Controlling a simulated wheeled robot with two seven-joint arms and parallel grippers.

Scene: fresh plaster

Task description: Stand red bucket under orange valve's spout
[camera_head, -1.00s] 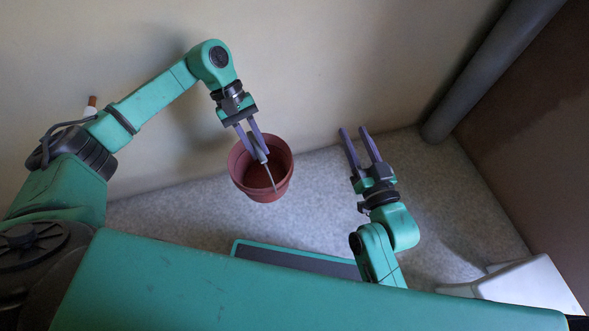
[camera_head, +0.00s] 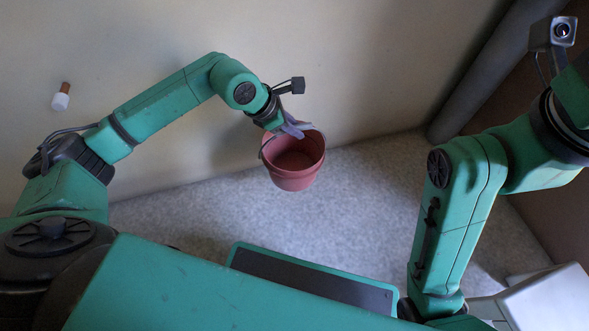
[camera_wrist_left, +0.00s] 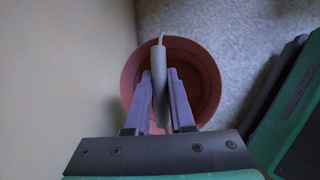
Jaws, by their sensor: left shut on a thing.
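The red bucket (camera_head: 292,178) hangs upright below my left gripper (camera_head: 297,129), by the back wall in the head view. Its open mouth faces up and looks empty. The left gripper is shut on the bucket's handle; in the left wrist view the grey handle grip (camera_wrist_left: 160,85) is between the fingers, over the red bucket (camera_wrist_left: 207,75). How far the bucket is above the floor is hard to tell. A small white and orange-brown fitting (camera_head: 63,97) is on the wall at left; I cannot tell whether it is the orange valve. No spout is clearly visible. My right gripper is out of view.
The pale wall (camera_head: 350,60) runs close behind the bucket. A thick grey pipe (camera_head: 490,75) slopes along the right corner. The speckled grey floor (camera_head: 370,210) is clear around the bucket. A white object (camera_head: 550,300) stands at the lower right.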

